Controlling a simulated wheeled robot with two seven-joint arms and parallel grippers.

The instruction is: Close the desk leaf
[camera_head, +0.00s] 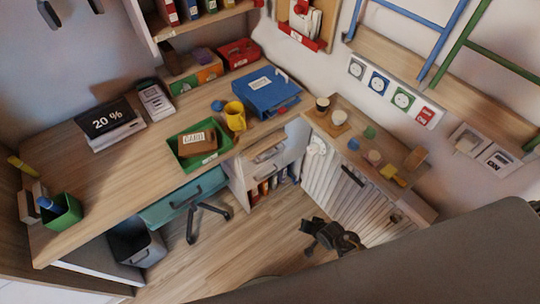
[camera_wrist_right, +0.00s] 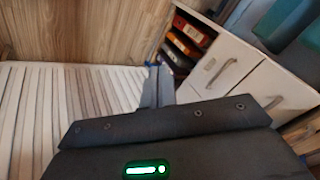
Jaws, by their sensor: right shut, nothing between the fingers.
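No part is clearly marked as the desk leaf. The wooden desk top (camera_head: 105,170) lies flat along the left wall. The slats also fill the left of the right wrist view (camera_wrist_right: 70,105). My right gripper (camera_head: 309,229) is low in front of the slatted front, over the floor. In the wrist view its fingers (camera_wrist_right: 158,86) are together and empty. My left gripper is out of view.
White drawers (camera_head: 268,160) and a shelf of binders (camera_wrist_right: 185,45) stand beside the slats. A green tray (camera_head: 190,163) and yellow mug (camera_head: 235,116) rest on top. A large dark surface (camera_head: 430,260) fills the lower right.

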